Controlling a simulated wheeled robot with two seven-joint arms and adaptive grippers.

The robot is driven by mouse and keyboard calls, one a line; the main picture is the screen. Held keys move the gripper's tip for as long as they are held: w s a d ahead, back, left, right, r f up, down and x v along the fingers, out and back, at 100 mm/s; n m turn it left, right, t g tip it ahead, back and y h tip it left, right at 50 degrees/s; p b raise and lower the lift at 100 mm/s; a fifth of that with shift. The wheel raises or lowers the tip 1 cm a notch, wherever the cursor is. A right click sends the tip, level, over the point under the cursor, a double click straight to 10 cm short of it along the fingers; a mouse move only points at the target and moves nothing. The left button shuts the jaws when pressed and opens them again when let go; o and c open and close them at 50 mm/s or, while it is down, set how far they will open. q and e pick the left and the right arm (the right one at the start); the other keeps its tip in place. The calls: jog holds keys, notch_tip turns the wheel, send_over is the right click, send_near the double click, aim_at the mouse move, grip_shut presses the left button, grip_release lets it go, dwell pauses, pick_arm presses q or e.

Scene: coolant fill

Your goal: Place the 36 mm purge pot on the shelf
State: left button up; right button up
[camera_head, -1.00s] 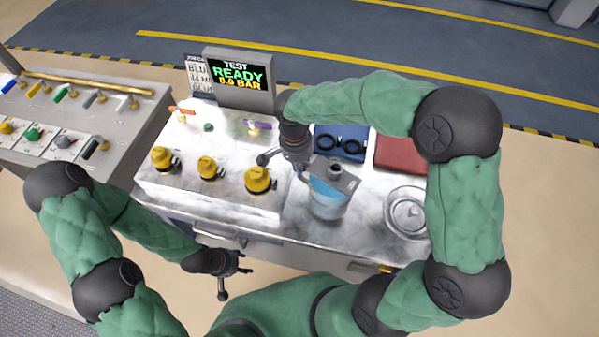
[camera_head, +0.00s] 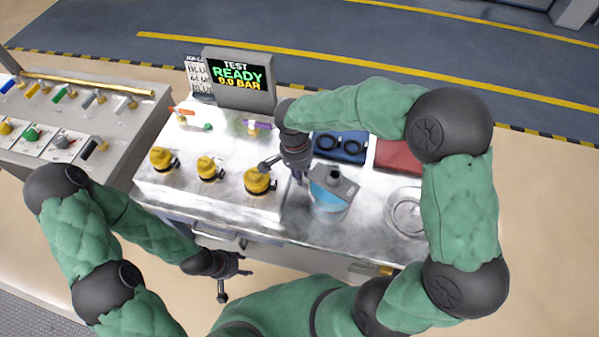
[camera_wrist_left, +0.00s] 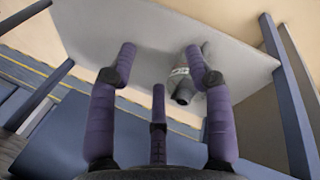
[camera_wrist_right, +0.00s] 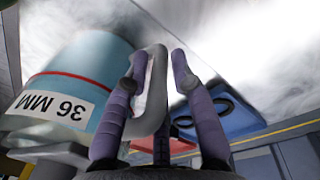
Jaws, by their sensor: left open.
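The 36 mm purge pot (camera_head: 328,200) has a pale blue body, a grey lid and a side handle. It is upright at the grey bench top, right of the yellow-capped fittings; I cannot tell whether its base touches. The right wrist view shows its "36 MM" label, upside down, and a red line on the body (camera_wrist_right: 95,65). My right gripper (camera_wrist_right: 158,60) has its fingers closed in around the grey handle; small gaps are hard to judge. My left gripper (camera_head: 228,272) is open and empty in front of the bench. It also shows in the left wrist view (camera_wrist_left: 162,50).
A grey slab (camera_wrist_left: 235,65) carries a grey labelled cylinder (camera_wrist_left: 183,88). On the bench are several yellow-capped fittings (camera_head: 257,180), a blue tray (camera_head: 340,148) with two black rings, a red pad (camera_head: 398,157) and a round dish (camera_head: 405,215). A display (camera_head: 238,80) stands behind.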

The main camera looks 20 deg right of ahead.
jog(key=shift+o, duration=0.2)
notch_tip(320, 180, up, 12)
jog(key=p, duration=0.2)
jog(key=shift+w+a+p, duration=0.35)
jog(key=shift+p, duration=0.05)
jog(key=f+b, duration=0.1)
jog(key=b, duration=0.1)
jog(key=s+n+b, duration=0.1)
jog(key=b, duration=0.1)
jog(key=shift+d+f+t+y, duration=0.3)
jog(key=shift+d+f+t, duration=0.1)
jog(key=shift+n, duration=0.3)
jog(key=shift+f+b, duration=1.1)
jog(key=shift+f, duration=1.7)
notch_tip(320, 180, down, 5)
jog(key=shift+b, duration=1.1)
jog(key=shift+c, duration=0.4)
grip_shut()
jog(key=shift+w+r, duration=0.1)
jog(key=shift+r, duration=0.05)
